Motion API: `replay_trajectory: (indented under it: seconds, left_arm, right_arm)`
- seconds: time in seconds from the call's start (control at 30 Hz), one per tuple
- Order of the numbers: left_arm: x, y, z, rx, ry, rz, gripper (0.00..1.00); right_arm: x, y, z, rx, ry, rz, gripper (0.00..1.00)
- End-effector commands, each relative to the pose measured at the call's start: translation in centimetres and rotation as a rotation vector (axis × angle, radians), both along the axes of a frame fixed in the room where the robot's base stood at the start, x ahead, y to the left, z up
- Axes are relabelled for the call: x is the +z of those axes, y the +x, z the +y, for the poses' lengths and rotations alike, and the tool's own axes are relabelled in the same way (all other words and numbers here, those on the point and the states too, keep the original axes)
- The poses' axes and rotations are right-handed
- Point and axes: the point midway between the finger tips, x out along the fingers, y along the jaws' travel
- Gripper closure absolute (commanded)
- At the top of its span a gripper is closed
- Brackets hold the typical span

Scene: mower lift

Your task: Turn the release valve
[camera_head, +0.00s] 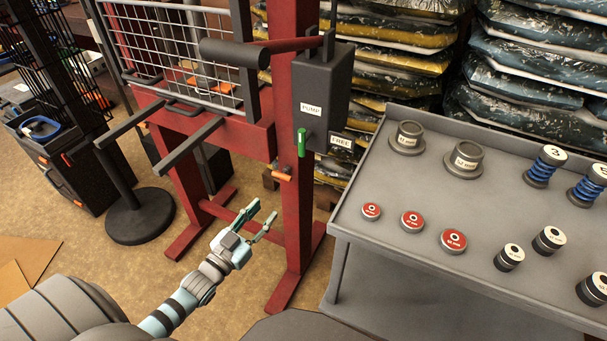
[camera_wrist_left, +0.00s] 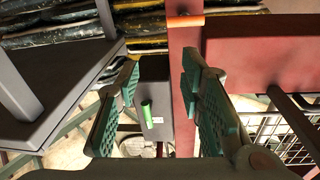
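The release valve has a small green handle (camera_head: 301,142) on the lower left side of the dark grey pump box (camera_head: 322,90), beside a FREE label. The handle hangs roughly vertical. My left gripper (camera_head: 262,216) is open and empty, below and left of the valve in the head view, apart from it. In the left wrist view the green handle (camera_wrist_left: 147,114) shows in the gap between the two open teal-padded fingers (camera_wrist_left: 160,78), farther off than the fingertips. My right gripper is in neither view.
The red press frame's upright (camera_head: 297,215) stands just right of my left gripper. A grey cart (camera_head: 385,225) with weights and springs is at right. A wire mesh guard (camera_head: 175,50) and a black round-based stand (camera_head: 140,215) are at left.

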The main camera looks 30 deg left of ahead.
Motion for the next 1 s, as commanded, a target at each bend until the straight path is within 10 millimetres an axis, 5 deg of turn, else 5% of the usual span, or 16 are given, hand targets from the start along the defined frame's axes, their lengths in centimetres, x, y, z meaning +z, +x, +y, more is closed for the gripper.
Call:
replay_trajectory:
  seconds: [0.03,0.1,0.17,0.37,0.7,1.0]
  left_arm:
    - [4.3,0.2,-1.2,-0.045,-0.037,-0.125,0.65]
    - [8.8,-0.1,-2.4,-0.092,-0.092,-0.256,0.65]
    - [10.5,-0.4,-2.8,-0.114,-0.126,-0.319,0.65]
    - [12.1,2.1,-3.3,-0.122,-0.143,-0.338,0.65]
    - [15.4,10.5,-4.8,-0.120,-0.142,-0.334,0.65]
    - [16.2,12.5,-5.1,-0.119,-0.142,-0.330,0.65]
  right_arm:
    - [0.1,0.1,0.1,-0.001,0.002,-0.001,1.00]
    - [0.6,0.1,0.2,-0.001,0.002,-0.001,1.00]
    - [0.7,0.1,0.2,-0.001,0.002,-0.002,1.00]
    - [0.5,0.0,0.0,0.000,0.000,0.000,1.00]
    - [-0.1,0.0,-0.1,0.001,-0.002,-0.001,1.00]
    - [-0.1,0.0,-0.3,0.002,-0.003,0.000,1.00]
